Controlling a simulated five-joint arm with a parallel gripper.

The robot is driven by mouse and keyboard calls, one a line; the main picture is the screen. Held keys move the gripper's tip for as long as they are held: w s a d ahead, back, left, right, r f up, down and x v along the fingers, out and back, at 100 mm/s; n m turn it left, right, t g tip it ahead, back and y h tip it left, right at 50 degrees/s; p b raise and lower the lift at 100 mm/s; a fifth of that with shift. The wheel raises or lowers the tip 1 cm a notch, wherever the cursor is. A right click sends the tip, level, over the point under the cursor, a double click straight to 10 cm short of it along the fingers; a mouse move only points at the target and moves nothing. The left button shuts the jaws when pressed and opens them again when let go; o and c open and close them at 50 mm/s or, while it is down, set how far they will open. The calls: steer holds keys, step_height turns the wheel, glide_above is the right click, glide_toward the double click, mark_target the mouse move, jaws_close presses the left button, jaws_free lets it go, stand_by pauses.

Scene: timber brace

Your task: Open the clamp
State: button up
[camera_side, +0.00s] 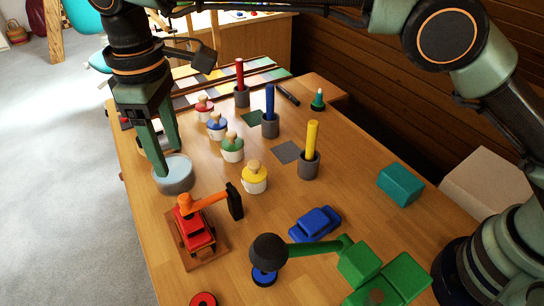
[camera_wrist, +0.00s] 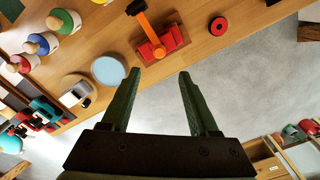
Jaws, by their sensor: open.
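The likeliest clamp is a red device (camera_side: 195,230) on a wooden base plate (camera_side: 209,252), near the table's left edge. An orange bar (camera_side: 204,204) with a black block (camera_side: 235,201) at its end reaches over it. The device also shows in the wrist view (camera_wrist: 165,41), beyond the fingertips; whether it is open or shut I cannot tell. My gripper (camera_side: 167,160) points down by the table's left edge, farther back than the red device. In the wrist view its fingers (camera_wrist: 157,74) are spread with nothing between them.
A pale grey round pot (camera_side: 173,175) stands under or beside my fingertips; contact is unclear. Several peg figures (camera_side: 255,178) and cups with coloured rods (camera_side: 309,160) stand to the right.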

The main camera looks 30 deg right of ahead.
mark_target(184, 197)
step_height(184, 197, down, 11)
stand_by(0.4)
jaws_close()
steer(key=shift+r, duration=0.1)
stand_by(1.3)
